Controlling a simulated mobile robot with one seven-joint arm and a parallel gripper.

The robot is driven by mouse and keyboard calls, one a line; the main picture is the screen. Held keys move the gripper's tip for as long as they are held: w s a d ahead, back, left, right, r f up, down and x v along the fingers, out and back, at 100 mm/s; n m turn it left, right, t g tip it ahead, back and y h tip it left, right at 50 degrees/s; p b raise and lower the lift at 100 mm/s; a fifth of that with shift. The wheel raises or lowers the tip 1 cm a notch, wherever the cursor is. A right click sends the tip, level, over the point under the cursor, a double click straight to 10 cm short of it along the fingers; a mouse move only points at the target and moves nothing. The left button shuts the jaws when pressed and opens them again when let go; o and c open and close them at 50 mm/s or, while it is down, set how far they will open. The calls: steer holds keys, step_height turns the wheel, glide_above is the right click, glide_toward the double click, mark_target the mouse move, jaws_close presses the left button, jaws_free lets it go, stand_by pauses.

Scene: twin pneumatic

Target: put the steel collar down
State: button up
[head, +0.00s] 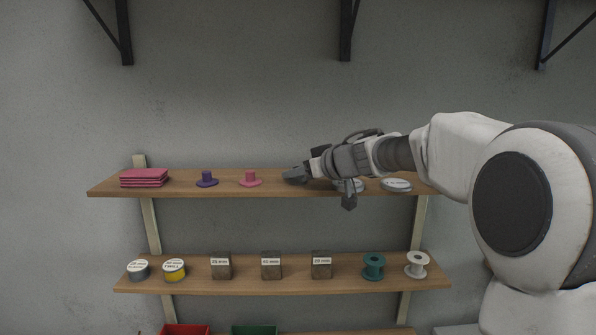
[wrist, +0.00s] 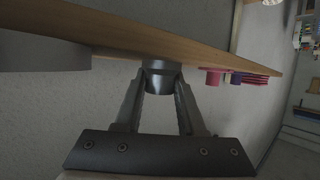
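The steel collar (wrist: 161,78) is a dark grey, short round piece with a wider flange. In the wrist view, which shows the scene turned over, it sits between the fingertips of my gripper (wrist: 160,92), and both fingers press on its sides. Its flange is at the upper shelf board (wrist: 190,45); I cannot tell whether it touches. In the head view my gripper (head: 297,174) reaches in from the right, low over the upper shelf (head: 225,187), just right of a pink flanged collar (head: 250,179). The steel collar is hard to separate from the fingers there.
A purple flanged collar (head: 207,180) and a pink stack (head: 144,177) stand further left. Grey labelled discs (head: 396,184) lie to the right, one partly behind my wrist. The lower shelf (head: 200,286) holds tape rolls, labelled blocks and spools.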

steer(key=o, duration=0.4)
steer(key=shift+r, duration=0.2)
steer(key=v, duration=1.2)
